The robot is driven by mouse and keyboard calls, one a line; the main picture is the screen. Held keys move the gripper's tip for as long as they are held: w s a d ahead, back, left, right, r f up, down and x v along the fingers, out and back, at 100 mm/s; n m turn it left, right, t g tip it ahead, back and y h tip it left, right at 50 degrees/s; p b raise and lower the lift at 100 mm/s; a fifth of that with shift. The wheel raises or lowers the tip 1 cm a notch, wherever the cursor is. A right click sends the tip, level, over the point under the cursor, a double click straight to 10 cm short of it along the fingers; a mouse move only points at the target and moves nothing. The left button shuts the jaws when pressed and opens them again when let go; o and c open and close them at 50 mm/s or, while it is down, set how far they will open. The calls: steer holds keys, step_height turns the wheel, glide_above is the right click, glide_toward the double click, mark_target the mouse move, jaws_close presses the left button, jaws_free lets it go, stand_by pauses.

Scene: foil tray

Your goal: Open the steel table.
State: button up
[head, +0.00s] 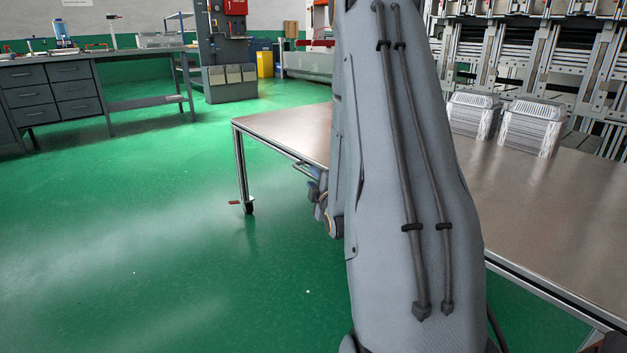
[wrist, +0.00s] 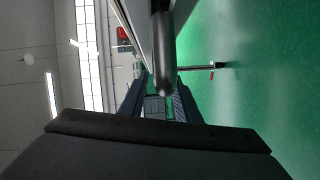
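The steel table (head: 540,205) has a brushed metal top and stands on legs with castors. My arm crosses in front of its middle in the head view. A thin bar handle (head: 306,170) shows along its near side, left of my arm. My gripper (head: 315,190) is just below that handle, partly hidden behind my arm. In the wrist view, the two dark fingers of my gripper (wrist: 160,98) stand apart with a gap between them. A rounded dark grey bar, likely the handle (wrist: 163,50), reaches down in line with this gap. Contact cannot be told.
Two foil tray stacks (head: 530,125) stand at the table's back, before a metal rack (head: 560,50). A grey workbench with drawers (head: 60,95) is far left. A grey cabinet (head: 228,82) and yellow bin (head: 265,64) stand behind. The green floor (head: 150,230) on the left is clear.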

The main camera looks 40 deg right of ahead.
steer(key=p+v, duration=0.2)
steer(key=v, duration=0.5)
steer(key=shift+s+p, duration=0.3)
steer(key=shift+s, duration=0.1)
steer(key=shift+a, duration=0.15)
